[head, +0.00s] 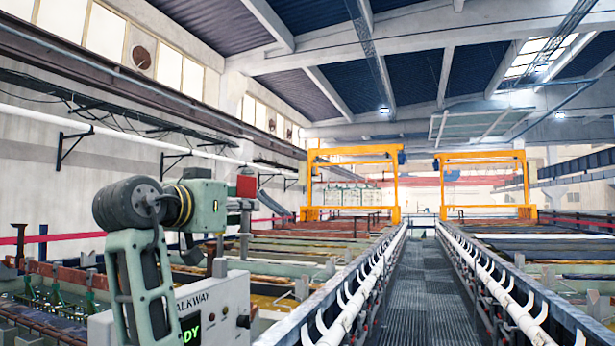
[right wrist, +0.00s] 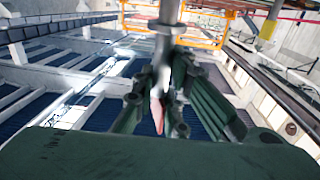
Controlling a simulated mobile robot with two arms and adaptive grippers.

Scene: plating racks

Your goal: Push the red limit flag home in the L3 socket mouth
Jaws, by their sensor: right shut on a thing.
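The red limit flag (head: 246,186) is a small red plate, upright, left of centre in the head view. My right gripper (head: 240,204) is at the flag, shut on it, just below the red plate. In the right wrist view the green fingers (right wrist: 160,95) close together around a thin reddish sliver, and a grey rod (right wrist: 167,40) stands beyond them. A slim grey upright (head: 244,235) shows below the gripper in the head view. I cannot make out the L3 socket mouth or its label, nor whether the flag touches it. My left gripper is not in view.
A light grey control box (head: 215,310), lettered "ALKWAY" with a green display, stands partly behind my arm. Long tank rows lie beyond. A grated walkway (head: 420,290) with white-hooked rails runs ahead. Yellow gantry frames (head: 398,185) stand at the back.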

